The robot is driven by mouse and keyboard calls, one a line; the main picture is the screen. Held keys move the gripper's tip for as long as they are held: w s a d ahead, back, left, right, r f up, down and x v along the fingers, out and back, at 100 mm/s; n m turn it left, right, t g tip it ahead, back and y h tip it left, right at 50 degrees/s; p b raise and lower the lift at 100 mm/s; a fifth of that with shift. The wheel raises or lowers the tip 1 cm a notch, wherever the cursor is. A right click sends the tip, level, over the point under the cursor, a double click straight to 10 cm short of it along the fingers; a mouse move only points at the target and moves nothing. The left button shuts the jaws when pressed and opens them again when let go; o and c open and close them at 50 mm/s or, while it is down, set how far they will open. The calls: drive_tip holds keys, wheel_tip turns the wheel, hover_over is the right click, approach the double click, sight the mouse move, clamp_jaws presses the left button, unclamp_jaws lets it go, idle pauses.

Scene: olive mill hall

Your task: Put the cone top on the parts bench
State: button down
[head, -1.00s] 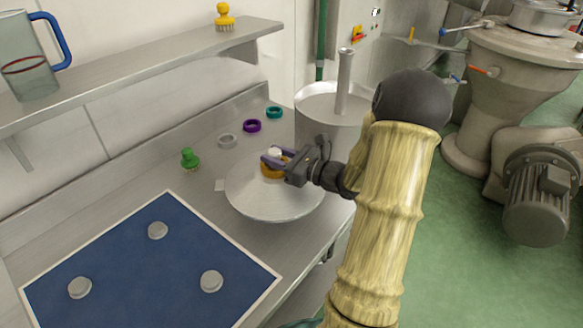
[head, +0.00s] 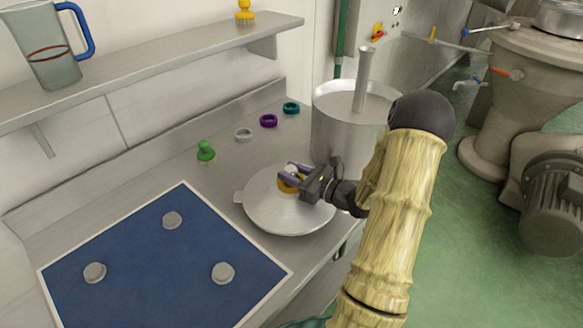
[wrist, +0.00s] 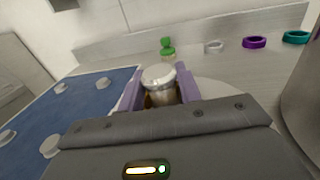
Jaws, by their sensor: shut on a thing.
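The cone top (head: 277,217) is a wide, shallow metal cone with a small tab at its left rim and an orange-and-white knob. My gripper (head: 290,178) has its purple fingers closed on the knob. In the wrist view, the white-capped knob (wrist: 160,78) sits between the two fingers. The cone top appears level over the steel parts bench (head: 218,186), right of the blue mat. I cannot tell whether its underside touches the bench; the cone hides the surface beneath.
A green brush (head: 206,152) and grey (head: 243,135), purple (head: 268,121) and teal (head: 291,108) rings stand behind. A metal pot (head: 338,135) stands close to the cone's right. A shelf (head: 150,65) with a jug (head: 45,50) overhangs the back.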

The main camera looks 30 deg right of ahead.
drive_tip(key=shift+f, duration=1.1)
drive_tip(key=shift+f, duration=0.1)
drive_tip(key=c, duration=1)
unclamp_jaws()
drive_tip(key=shift+f, duration=0.1)
drive_tip(key=shift+o, duration=0.2)
drive_tip(key=shift+r, duration=0.2)
drive_tip(key=shift+s+d+f, duration=0.1)
drive_tip(key=shift+s+d, duration=0.1)
drive_tip(key=shift+s, duration=0.1)
drive_tip(key=b+v, duration=0.1)
drive_tip(key=v, duration=1)
drive_tip(key=shift+s+b, duration=0.1)
drive_tip(key=shift+b, duration=0.3)
drive_tip(key=shift+s, duration=0.2)
drive_tip(key=shift+w, duration=0.1)
